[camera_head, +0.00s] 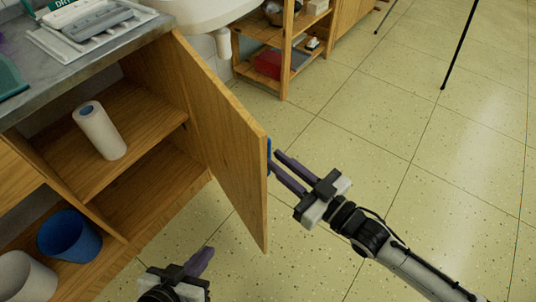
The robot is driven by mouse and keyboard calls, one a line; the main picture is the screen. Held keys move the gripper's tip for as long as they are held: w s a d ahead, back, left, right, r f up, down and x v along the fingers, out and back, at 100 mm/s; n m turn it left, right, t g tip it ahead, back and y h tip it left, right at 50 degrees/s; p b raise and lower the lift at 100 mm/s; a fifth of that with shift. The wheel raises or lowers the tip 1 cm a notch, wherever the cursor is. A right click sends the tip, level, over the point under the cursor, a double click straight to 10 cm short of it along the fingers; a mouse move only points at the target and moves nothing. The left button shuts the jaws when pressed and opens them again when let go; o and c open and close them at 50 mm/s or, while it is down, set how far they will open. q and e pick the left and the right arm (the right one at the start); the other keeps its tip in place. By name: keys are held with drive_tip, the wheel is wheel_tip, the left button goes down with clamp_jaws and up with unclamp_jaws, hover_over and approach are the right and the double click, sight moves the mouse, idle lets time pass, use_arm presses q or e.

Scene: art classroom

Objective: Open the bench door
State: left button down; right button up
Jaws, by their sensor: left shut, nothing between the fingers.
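The wooden bench door (215,125) stands swung out from the cabinet, so the compartment behind it shows. A small part of its blue handle (269,149) shows at the door's outer right edge. My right gripper (274,160) is beside that edge at the handle, its two purple fingers apart with a gap between them. Whether a fingertip touches the handle or the door is hard to tell. My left gripper (208,254) is low in the picture in front of the cabinet, shut and empty, below the door's lower edge and apart from it.
In the cabinet are a paper roll (99,131), a blue bin (69,236) and a white bin (25,277). The grey benchtop (45,88) holds trays. A sink (205,12) and wooden shelf (286,52) stand behind the door. The tiled floor (400,130) on the right is mostly clear.

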drive_tip(key=x, duration=0.4)
use_arm(q)
drive_tip(key=shift+d, duration=0.1)
